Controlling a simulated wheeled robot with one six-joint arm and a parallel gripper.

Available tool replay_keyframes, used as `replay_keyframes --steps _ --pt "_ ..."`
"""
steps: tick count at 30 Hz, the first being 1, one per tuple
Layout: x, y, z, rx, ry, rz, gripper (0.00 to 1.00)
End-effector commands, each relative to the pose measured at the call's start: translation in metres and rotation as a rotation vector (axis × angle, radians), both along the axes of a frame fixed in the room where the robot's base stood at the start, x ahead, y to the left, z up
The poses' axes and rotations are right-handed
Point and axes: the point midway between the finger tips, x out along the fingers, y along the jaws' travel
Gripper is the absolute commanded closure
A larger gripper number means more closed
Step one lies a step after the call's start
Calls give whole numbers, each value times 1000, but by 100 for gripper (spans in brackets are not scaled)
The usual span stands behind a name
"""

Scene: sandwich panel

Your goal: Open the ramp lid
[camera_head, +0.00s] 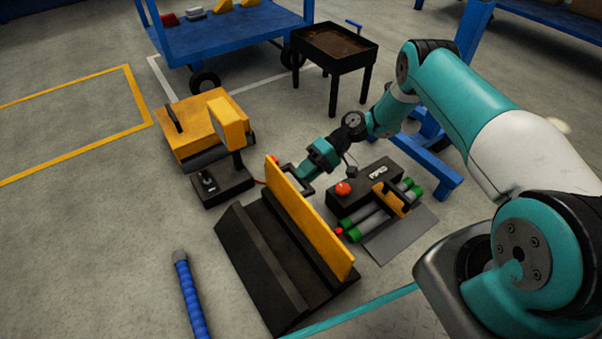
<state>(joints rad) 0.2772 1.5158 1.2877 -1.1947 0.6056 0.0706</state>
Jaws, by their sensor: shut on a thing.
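A yellow panel (309,227), which looks like the ramp lid, stands steeply tilted on its long edge. It rises from a black ramp-shaped base (262,262) on the floor in the middle of the view. My gripper (303,186) is at the panel's far right side, close against it. It is shut on what looks like a dark handle there. The fingertips are small and partly hidden, so the exact contact is unclear.
Right of the panel sits a black box (365,190) with a red button and green-ended cylinders. A yellow-and-black machine (195,133) stands behind left. A blue roll (188,295) lies front left. A black tray table (334,48) and blue cart (230,35) stand behind. Left floor is clear.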

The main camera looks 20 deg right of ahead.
Motion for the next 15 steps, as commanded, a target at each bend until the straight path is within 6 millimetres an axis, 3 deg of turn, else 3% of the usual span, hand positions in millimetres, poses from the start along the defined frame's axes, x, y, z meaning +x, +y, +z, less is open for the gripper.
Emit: replay_keyframes --steps 1,15 --pt "-2 2 -17 -19 10 -9 100" --pt "-2 0 -22 -19 10 -6 100"
